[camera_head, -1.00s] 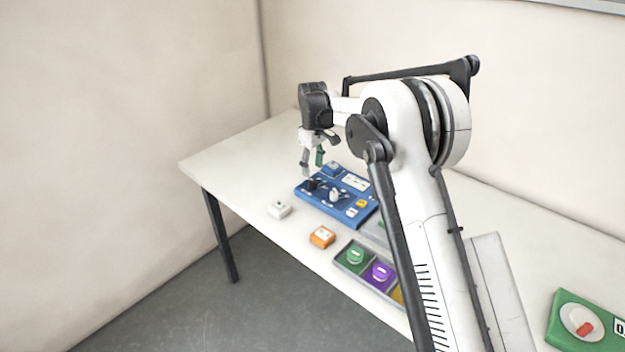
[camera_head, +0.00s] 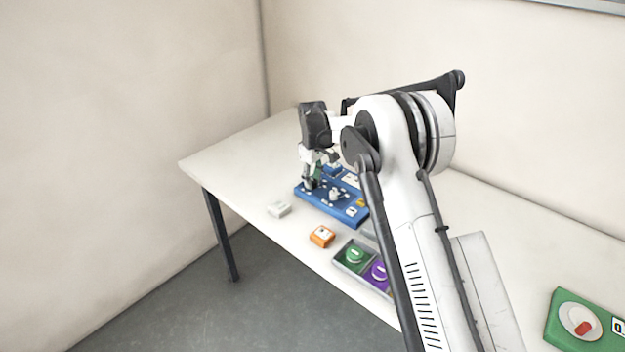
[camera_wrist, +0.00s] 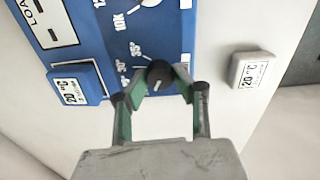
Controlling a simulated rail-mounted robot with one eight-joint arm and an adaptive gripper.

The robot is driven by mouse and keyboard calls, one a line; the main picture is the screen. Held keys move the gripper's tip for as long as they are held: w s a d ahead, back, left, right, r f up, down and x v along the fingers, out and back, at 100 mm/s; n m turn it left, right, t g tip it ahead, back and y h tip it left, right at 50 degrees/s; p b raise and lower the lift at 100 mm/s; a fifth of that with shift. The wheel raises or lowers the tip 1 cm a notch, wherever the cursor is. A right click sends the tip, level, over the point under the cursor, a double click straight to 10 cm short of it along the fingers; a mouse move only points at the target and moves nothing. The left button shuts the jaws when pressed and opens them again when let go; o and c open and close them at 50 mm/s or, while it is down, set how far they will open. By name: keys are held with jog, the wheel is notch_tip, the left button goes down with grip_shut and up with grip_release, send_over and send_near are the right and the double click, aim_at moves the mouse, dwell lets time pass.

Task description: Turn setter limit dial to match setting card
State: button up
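The blue setter panel (camera_head: 333,208) lies on the white table. Its black limit dial (camera_wrist: 160,73) shows in the wrist view, with a small pale mark and scale marks such as 30° and 35° beside it. My gripper (camera_wrist: 160,70) is low over the panel, its fingertips on either side of the dial. I cannot tell whether they touch it. In the head view my gripper (camera_head: 312,184) hides the dial. A blue block with a white card (camera_wrist: 75,89), seeming to read 20 °C, sits at the panel's edge.
A pale block with a label (camera_wrist: 250,69) lies apart from the panel; it also shows in the head view (camera_head: 278,209). An orange block (camera_head: 321,237), a tray with green and purple discs (camera_head: 352,270) and a green dial board (camera_head: 562,335) lie on the table. A white knob (camera_head: 336,194) stands close by.

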grip_shut()
jog(key=shift+f+m+b, duration=0.1)
jog(key=shift+m+b, duration=0.2)
jog(key=m+b, duration=0.2)
jog(key=m, duration=0.1)
jog(key=shift+b, duration=0.35)
jog(key=shift+m+b, duration=1)
jog(key=shift+m, duration=1.1)
jog(key=o, duration=0.8)
grip_release()
jog(key=shift+r, duration=0.2)
